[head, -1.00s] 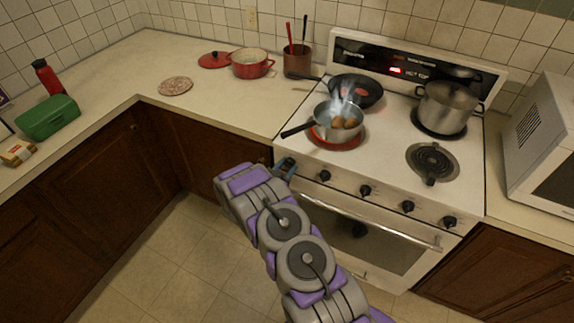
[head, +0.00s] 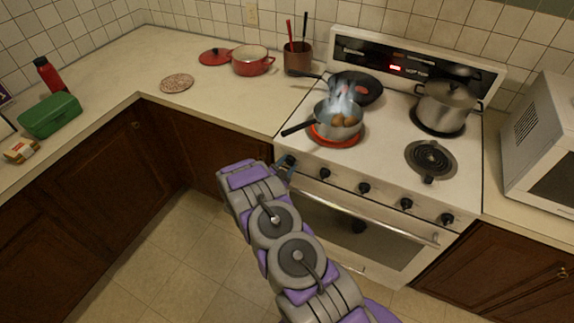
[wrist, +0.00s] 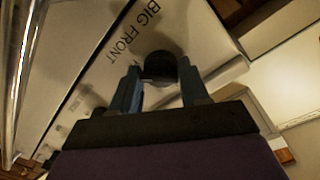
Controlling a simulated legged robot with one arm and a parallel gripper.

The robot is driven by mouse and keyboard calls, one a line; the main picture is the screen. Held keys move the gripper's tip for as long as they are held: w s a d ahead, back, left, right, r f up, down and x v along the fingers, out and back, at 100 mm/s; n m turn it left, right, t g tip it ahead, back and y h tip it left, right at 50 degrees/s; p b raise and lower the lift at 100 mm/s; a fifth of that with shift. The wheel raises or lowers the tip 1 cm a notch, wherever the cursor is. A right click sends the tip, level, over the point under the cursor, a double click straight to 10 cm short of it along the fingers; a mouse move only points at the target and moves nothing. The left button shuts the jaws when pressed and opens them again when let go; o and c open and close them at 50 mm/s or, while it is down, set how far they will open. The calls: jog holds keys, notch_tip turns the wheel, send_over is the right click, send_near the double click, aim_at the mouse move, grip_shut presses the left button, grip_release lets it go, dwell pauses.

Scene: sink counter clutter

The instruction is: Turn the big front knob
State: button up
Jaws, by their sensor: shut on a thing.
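The big front knob (wrist: 160,66) is a dark round knob on the stove's front panel, below the printed words "BIG FRONT" in the wrist view. My gripper (wrist: 161,90) has its two blue fingers on either side of the knob and is shut on it. In the head view my gripper (head: 284,172) is at the left end of the knob row, with the knob (head: 290,160) partly hidden by it. The front left burner (head: 335,140) glows orange-red under a steaming saucepan (head: 338,119) with brown round items inside.
Several other black knobs (head: 364,188) run along the panel to the right. The oven handle (head: 370,221) sticks out below them. The saucepan's handle (head: 298,128) points left over the stove's edge. A frying pan (head: 357,87) and a lidded pot (head: 447,104) stand behind.

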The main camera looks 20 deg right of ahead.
jog(key=shift+a, duration=0.1)
jog(key=o, duration=1)
jog(key=shift+a+r, duration=0.1)
